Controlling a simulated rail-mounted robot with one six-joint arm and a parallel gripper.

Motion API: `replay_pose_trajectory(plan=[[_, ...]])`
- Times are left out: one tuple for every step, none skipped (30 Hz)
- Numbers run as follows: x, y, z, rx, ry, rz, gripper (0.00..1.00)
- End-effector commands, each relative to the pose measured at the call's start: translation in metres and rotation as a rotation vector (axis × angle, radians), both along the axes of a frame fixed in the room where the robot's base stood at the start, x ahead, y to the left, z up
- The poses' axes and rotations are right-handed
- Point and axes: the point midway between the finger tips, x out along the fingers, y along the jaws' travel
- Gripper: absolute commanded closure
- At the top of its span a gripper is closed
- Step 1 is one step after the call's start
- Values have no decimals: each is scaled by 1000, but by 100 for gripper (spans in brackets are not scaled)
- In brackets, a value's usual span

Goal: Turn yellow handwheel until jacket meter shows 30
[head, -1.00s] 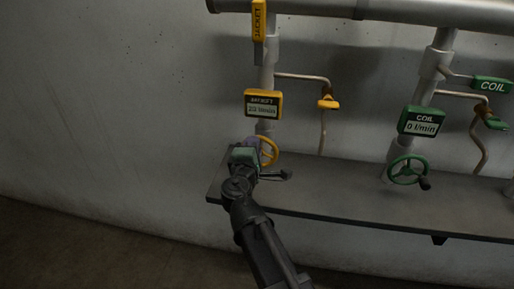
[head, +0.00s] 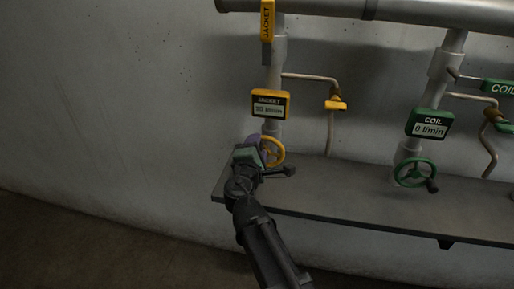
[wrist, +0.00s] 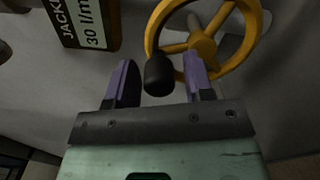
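The yellow handwheel (head: 272,152) sits on the jacket pipe just above the shelf. It also shows in the wrist view (wrist: 253,45), with a black knob (wrist: 158,74) on its rim. My gripper (wrist: 160,80) is open, with one purple finger on each side of the knob. Gaps show between the knob and both fingers, so I see no grip on it. In the head view my gripper (head: 258,147) partly covers the wheel's left side. The jacket meter (head: 270,104), a yellow-framed box above the wheel, reads 30 l/min in the wrist view (wrist: 86,22).
A green coil handwheel (head: 414,172) stands to the right, under a coil meter (head: 429,124) reading 0 l/min. A yellow jacket tag (head: 267,20) and a small yellow valve lever (head: 336,105) are above. A grey shelf (head: 340,205) runs below the wheels.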

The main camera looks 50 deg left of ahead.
Motion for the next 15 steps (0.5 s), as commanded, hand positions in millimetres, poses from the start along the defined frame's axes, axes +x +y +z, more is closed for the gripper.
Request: replay_pose_trajectory(plan=[[0, 0, 0, 0, 0, 0, 47], [0, 0, 0, 0, 0, 0, 47], [0, 0, 0, 0, 0, 0, 47], [0, 0, 0, 0, 0, 0, 47], [0, 0, 0, 0, 0, 0, 47], [0, 0, 0, 0, 0, 0, 47], [0, 0, 0, 0, 0, -1, 47], [0, 0, 0, 0, 0, -1, 47], [-1, -1, 0, 0, 0, 0, 47], [-3, -3, 0, 0, 0, 0, 47], [-5, -5, 0, 0, 0, 1, 47], [-10, -9, 0, 0, 0, 1, 47], [-15, -13, 0, 0, 0, 2, 47], [-19, -18, 0, 0, 0, 2, 47], [-27, -25, 0, 0, 0, 1, 47]])
